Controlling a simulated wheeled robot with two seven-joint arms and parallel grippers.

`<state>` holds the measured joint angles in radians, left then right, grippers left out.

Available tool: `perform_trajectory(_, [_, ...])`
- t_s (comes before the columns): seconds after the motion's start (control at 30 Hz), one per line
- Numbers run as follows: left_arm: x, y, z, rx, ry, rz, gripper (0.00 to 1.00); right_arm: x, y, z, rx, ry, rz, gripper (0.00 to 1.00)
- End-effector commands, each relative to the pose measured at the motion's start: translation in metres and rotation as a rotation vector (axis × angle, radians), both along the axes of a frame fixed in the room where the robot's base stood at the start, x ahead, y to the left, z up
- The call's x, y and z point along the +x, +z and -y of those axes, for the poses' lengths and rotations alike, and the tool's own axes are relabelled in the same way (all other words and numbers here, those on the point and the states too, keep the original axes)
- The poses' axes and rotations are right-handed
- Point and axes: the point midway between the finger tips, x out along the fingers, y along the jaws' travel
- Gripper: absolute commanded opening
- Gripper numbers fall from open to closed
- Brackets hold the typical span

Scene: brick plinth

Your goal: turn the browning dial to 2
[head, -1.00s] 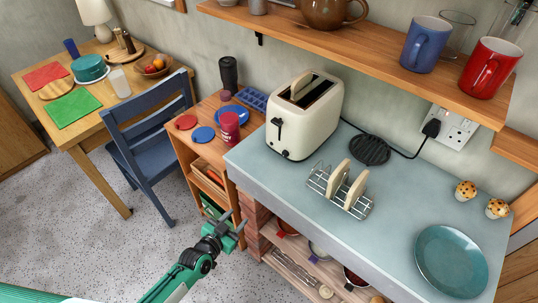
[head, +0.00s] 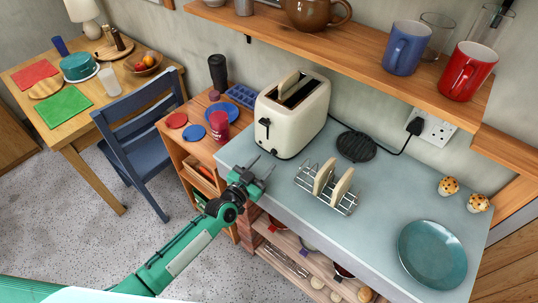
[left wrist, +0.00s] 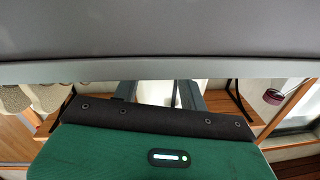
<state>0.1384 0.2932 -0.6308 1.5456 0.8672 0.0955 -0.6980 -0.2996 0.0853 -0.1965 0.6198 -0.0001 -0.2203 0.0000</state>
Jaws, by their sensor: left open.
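The cream toaster (head: 303,119) stands on the grey-blue worktop, with a slice of bread in its slot. Its dark lever (head: 265,122) is on the end facing left and front. A small dark spot low on that end may be the browning dial; its setting is too small to read. My left gripper (head: 264,165) is open and empty at the worktop's front left edge, just in front of the toaster's lever end and apart from it. The left wrist view shows mostly my green gripper body and a grey surface; the dial cannot be made out there. My right gripper is not in view.
A wire toast rack (head: 326,187) with bread stands right of the toaster. A black round trivet (head: 356,147) lies behind it. A red cup (head: 219,126) stands on the lower wooden cabinet at left. A wooden shelf (head: 350,48) with mugs hangs above. A teal plate (head: 432,254) lies at right.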

Motion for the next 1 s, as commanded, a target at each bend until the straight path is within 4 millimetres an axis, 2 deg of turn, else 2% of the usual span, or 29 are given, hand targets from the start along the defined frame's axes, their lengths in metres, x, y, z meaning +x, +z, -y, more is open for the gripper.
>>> perform_trajectory(0.1, [0.016,0.002,0.01,0.001,0.0,0.002,0.43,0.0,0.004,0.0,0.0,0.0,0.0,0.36])
perform_trajectory(0.3, [0.031,0.001,0.019,0.001,0.0,0.001,0.43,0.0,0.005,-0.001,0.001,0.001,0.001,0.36])
perform_trajectory(0.67, [0.035,0.0,0.021,0.0,0.001,0.0,0.43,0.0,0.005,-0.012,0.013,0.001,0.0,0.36])
perform_trajectory(0.73, [0.035,0.0,0.021,0.0,0.0,0.0,0.35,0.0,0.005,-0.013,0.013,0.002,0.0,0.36])
perform_trajectory(0.9, [0.035,0.0,0.021,0.0,0.0,0.0,0.02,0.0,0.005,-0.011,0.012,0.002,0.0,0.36])
perform_trajectory(1.0, [0.035,0.0,0.021,-0.001,0.0,-0.001,0.0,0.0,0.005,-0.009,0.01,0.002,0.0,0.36])
